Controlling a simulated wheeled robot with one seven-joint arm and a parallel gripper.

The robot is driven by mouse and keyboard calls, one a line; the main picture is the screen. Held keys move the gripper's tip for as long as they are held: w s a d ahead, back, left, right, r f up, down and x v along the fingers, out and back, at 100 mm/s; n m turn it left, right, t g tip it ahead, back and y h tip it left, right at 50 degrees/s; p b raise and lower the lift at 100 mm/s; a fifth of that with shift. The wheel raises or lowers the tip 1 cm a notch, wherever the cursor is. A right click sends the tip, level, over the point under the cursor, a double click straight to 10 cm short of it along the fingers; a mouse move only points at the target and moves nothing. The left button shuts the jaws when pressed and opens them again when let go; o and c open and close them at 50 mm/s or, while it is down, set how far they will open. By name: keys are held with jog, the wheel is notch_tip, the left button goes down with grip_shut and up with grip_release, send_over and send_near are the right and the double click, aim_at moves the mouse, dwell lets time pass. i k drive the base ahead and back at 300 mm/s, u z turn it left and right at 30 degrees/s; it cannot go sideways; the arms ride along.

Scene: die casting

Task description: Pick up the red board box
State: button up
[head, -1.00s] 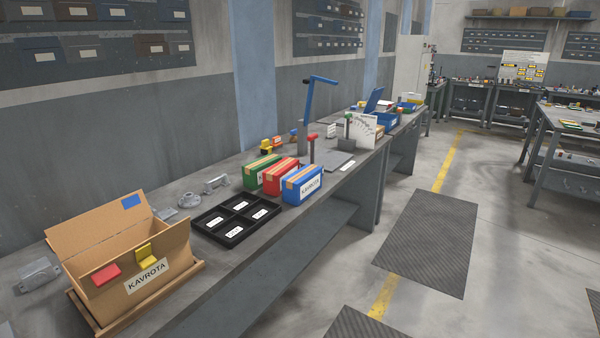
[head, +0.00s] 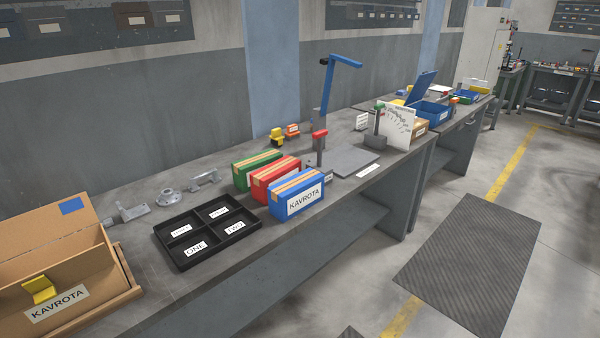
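The red board box (head: 262,180) stands upright on the grey workbench, with a tan strip along its top. It is in the middle of a row of three boxes. The green box (head: 243,167) is behind it on the left. The blue box (head: 297,196), labelled KAVROTA, is in front on the right and hides part of the red box. The gaps between the boxes look very narrow. My gripper is not in view.
A black four-compartment tray (head: 158,237) lies left of the boxes. An open cardboard box (head: 95,270) stands at the bench's left end. A blue-armed stand (head: 325,95) rises behind the boxes. The floor (head: 330,285) before the bench is clear, with a dark mat (head: 470,250).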

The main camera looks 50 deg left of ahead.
aim_at(261, 179)
jog(key=i, duration=1.8)
jog(key=u, duration=3.55)
jog(key=i, duration=1)
jog(key=u, duration=0.1)
